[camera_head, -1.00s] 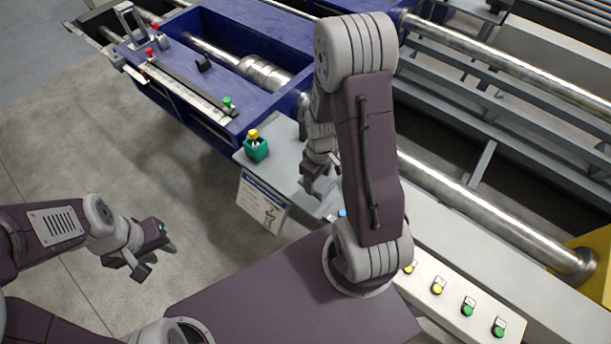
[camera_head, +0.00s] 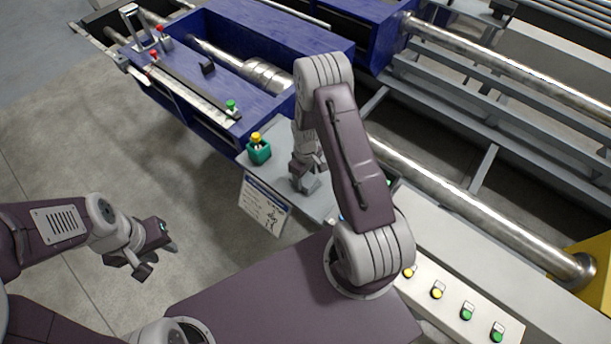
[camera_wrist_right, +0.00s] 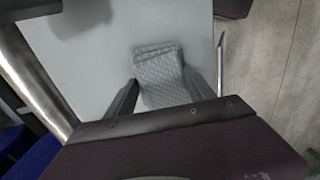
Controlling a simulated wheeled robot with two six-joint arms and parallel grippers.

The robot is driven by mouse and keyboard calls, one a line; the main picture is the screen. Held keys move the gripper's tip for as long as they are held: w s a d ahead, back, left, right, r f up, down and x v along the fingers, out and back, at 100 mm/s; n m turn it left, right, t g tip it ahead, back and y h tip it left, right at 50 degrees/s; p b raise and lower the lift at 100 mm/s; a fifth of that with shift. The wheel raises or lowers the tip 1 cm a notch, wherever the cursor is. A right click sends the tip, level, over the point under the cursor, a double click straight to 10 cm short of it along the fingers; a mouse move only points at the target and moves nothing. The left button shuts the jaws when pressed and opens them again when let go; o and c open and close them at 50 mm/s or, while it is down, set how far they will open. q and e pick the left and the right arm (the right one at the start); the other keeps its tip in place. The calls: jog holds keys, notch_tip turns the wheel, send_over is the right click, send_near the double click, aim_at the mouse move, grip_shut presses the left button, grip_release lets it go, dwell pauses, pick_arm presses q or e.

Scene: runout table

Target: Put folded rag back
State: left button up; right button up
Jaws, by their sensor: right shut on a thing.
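The folded rag (camera_wrist_right: 160,75) is light grey and quilted, with its layers stacked. In the right wrist view it sits between the two fingers of my right gripper (camera_wrist_right: 162,98), which is shut on it. Behind it is a pale grey tabletop (camera_wrist_right: 100,60); I cannot tell whether the rag touches it. In the head view my right gripper (camera_head: 306,184) is low over the small grey table (camera_head: 270,168), and the rag is hidden there. My left gripper (camera_head: 152,258) is empty, fingers apart, over the floor at the left.
A printed sheet (camera_head: 263,205) hangs at the table's front edge. The blue machine (camera_head: 225,45) and a long steel bar (camera_head: 450,190) lie behind. A button panel (camera_head: 465,300) is at lower right.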

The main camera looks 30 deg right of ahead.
aim_at(306, 178)
jog(key=shift+f, duration=0.15)
jog(key=o, duration=1.3)
notch_tip(306, 178, up, 12)
jog(key=s+a+r+m, duration=0.1)
jog(key=s+a+r, duration=0.1)
jog(key=s, duration=0.2)
jog(key=s+a+r+m, duration=0.2)
jog(key=s+a+r, duration=0.1)
jog(key=s, duration=0.1)
jog(key=s+a+r+m+t, duration=0.1)
jog(key=s+a+r, duration=0.1)
jog(key=s+r, duration=0.1)
jog(key=shift+s+a+r+m+b, duration=0.1)
jog(key=shift+s+a+m+b, duration=0.1)
jog(key=shift+s, duration=0.2)
jog(key=shift+s+a+m+b, duration=0.1)
jog(key=shift+s+m+b, duration=0.1)
jog(key=shift+s, duration=0.2)
jog(key=shift+s, duration=0.1)
